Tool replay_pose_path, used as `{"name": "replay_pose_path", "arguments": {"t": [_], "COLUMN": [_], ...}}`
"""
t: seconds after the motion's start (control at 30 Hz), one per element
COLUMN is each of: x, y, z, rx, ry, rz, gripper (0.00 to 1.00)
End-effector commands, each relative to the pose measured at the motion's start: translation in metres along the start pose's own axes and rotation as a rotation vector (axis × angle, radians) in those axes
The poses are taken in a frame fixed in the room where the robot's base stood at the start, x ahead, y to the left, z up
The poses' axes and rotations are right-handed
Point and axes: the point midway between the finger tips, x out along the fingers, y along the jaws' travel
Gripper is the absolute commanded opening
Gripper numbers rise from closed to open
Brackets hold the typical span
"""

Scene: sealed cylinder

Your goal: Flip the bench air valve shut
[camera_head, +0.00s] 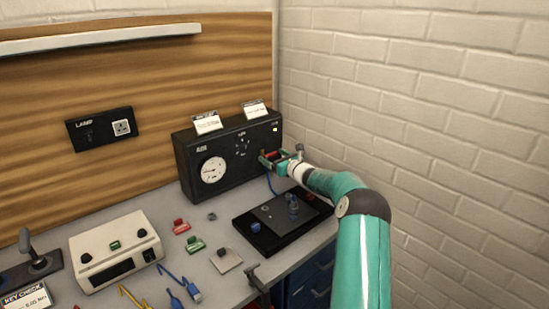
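A black box (187,161) with a round white gauge (214,170) stands at the back of the bench against the wooden panel. A small dial or knob with markings sits on its front, right of the gauge. My gripper (270,158) is at the right end of the box's front. A small red part (271,154), perhaps the air valve's lever, shows at the fingers. Whether the fingers touch or grip it is too small to tell. The rest of the valve is hidden by the gripper.
A black tray (254,236) with a small blue fitting lies below my arm, and a blue hose hangs behind it. A beige instrument (117,248), red and green blocks and coloured tools occupy the bench's left and front. A brick wall is close on the right.

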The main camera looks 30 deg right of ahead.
Motion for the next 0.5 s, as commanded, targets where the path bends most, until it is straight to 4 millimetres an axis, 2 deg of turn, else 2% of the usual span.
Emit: {"name": "replay_pose_path", "arguments": {"t": [0.3,0.5], "x": [-0.003,-0.028], "y": [-0.001,-0.001], "z": [0.001,0.002], "rx": [-0.002,-0.002], "ry": [0.0,0.001], "rz": [-0.001,-0.002], "gripper": [0.85,0.85]}}
